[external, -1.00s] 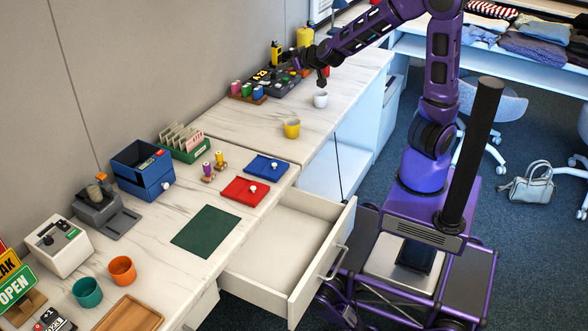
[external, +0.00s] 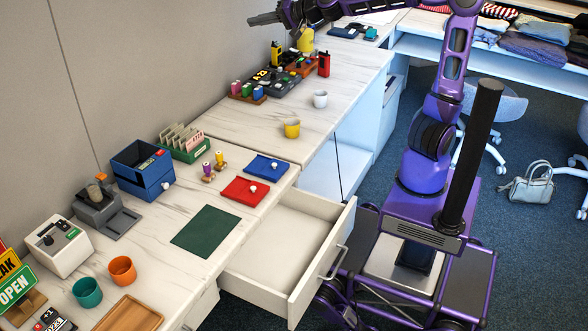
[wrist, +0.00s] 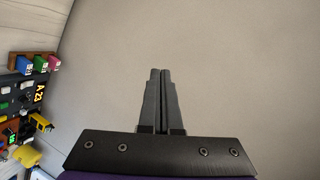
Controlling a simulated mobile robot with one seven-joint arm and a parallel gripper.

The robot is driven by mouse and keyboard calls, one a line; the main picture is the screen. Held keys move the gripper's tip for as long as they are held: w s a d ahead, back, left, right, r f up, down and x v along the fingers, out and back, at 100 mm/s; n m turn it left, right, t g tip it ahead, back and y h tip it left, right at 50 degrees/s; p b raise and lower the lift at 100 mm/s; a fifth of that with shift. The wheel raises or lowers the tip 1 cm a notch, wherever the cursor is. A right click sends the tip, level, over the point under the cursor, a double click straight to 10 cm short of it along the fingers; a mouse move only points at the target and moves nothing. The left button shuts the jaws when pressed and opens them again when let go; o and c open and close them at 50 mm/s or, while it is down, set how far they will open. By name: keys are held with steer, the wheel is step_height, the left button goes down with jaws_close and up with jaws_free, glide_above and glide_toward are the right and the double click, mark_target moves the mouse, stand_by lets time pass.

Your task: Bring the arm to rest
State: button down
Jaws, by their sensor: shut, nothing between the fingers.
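My gripper (external: 264,19) is raised in the air near the top of the external view, above the far end of the counter and in front of the grey wall. It is shut and holds nothing. In the wrist view its two dark fingers (wrist: 161,100) lie side by side against the plain wall. My arm reaches to the left from my base, with its upper links partly cut off by the top edge of the external view.
Below my gripper stand a dark control panel (external: 276,82), a yellow bottle (external: 306,40) and a red object (external: 324,64). A drawer (external: 285,245) is open beside my base.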

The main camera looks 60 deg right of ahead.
steer(key=s+a+r+y, duration=0.3)
steer(key=a+r, duration=0.3)
steer(key=s+d+f+n+g+h, duration=0.1)
steer(key=s+f+n+g+h, duration=0.1)
steer(key=s+f, duration=0.4)
steer(key=s+d+f+n+g+h, duration=0.1)
steer(key=s+f+n+g, duration=0.3)
steer(key=s, duration=0.9)
steer(key=s+d+f+n+g+h+p, duration=0.1)
steer(key=s+f+n+g+h, duration=0.1)
steer(key=s+f+n, duration=0.3)
steer(key=s+f+g, duration=0.1)
steer(key=s+f, duration=0.3)
steer(key=shift+s+f+h, duration=0.15)
steer(key=shift+f+h, duration=0.15)
steer(key=shift+f, duration=0.05)
steer(key=shift+f, duration=0.1)
